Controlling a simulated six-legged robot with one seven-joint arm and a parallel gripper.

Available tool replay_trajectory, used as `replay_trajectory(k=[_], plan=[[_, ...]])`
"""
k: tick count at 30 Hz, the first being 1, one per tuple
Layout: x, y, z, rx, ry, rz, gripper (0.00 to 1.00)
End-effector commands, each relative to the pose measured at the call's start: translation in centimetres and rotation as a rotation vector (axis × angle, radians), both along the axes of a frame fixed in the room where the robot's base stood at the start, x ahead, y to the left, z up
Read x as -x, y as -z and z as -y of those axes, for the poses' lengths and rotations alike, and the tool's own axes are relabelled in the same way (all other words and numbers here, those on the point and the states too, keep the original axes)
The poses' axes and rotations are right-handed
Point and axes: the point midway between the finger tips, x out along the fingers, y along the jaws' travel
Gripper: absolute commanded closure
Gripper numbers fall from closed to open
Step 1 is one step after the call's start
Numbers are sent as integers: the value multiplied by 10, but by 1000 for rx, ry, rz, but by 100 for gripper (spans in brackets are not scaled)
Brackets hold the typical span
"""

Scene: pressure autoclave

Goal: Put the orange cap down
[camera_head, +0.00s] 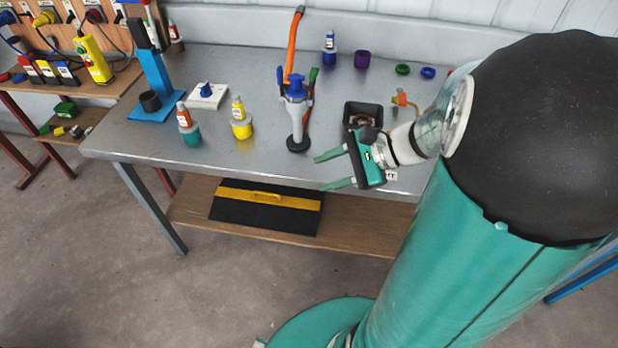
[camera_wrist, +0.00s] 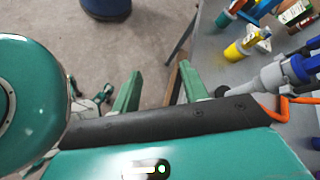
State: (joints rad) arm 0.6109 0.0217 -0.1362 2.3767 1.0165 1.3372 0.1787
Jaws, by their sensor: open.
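My gripper (camera_head: 322,171) is open, its two green fingers apart and pointing left over the table's front edge. In the wrist view the gap between the fingers (camera_wrist: 160,72) is empty, with floor and the wooden shelf edge behind it. I cannot pick out a separate orange cap for certain. A small orange and yellow piece (camera_head: 403,98) lies on the table behind my gripper, beside the black tray (camera_head: 350,108). The tray has something brownish inside, too small to tell.
The grey, blue-topped device with an orange hose (camera_head: 296,97) stands left of my gripper. Green (camera_head: 402,69) and blue (camera_head: 428,72) rings and a purple cup (camera_head: 362,59) sit at the back. Bottles in yellow (camera_head: 242,129) and teal (camera_head: 191,135) holders stand left.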

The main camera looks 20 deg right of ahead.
Motion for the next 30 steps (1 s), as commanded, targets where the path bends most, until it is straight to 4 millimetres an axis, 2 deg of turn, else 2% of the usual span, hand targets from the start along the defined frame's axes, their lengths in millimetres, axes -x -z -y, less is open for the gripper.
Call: replay_trajectory(k=[1, 6, 12, 18, 23, 30], plan=[[7, -7, -20, 98, -104, 25, 56], [37, -17, -58, 445, -427, 127, 56], [60, -38, -75, 872, -764, 325, 56], [69, -71, -81, 1253, -999, 554, 56], [70, -86, -82, 1394, -1069, 646, 56], [70, -87, -81, 1410, -1077, 652, 56]])
